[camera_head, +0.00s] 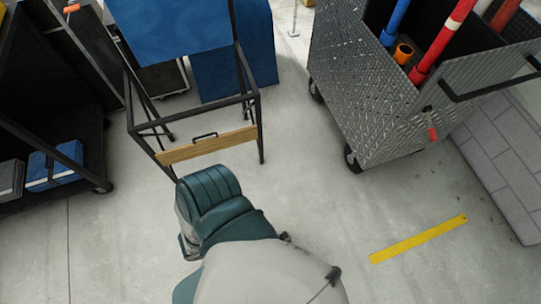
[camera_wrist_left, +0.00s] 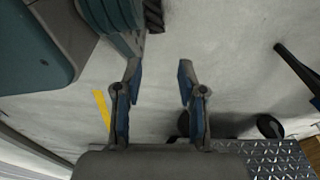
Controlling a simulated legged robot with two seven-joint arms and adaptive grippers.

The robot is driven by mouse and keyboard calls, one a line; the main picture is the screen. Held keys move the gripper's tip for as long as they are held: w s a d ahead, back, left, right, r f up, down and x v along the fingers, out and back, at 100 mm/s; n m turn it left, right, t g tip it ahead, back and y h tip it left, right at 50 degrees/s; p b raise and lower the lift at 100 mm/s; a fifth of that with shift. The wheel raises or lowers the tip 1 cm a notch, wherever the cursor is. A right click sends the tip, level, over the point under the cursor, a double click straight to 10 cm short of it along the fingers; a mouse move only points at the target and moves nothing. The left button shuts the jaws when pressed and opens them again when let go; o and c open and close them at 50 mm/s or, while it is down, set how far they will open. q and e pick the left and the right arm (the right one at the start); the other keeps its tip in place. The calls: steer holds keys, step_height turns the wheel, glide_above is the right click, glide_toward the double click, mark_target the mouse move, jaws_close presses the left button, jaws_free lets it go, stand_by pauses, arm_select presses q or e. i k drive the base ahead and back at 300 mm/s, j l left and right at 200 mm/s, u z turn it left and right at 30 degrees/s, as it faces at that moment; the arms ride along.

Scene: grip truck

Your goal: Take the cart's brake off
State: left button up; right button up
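The grey diamond-plate cart (camera_head: 362,95) stands at the upper right of the head view on dark casters. A small lever with a red handle (camera_head: 432,131), possibly the brake, hangs on its near right side. Part of diamond plate (camera_wrist_left: 278,160) shows at the lower right of the left wrist view, with dark round casters beside it. My left gripper (camera_wrist_left: 158,78) is open, with nothing between its fingers, over bare floor. The lever is not visible in the wrist view. My left gripper is not in the head view, and my right gripper is in neither view.
The cart carries red and blue tubes and has a black push handle (camera_head: 490,86). Dark shelving (camera_head: 50,130) is at far left. Floor around the yellow strip (camera_head: 418,240) is clear.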

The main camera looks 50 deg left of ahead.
mark_target(432, 134)
steer(key=l+u, duration=0.2)
steer(key=u, duration=0.3)
steer(key=l+u, duration=0.2)
steer(key=u, duration=0.25)
steer(key=k+l+u, duration=0.1)
steer(key=u, duration=0.4)
steer(key=k+l+u, duration=0.1)
steer(key=l+u, duration=0.15)
steer(key=u, duration=0.25)
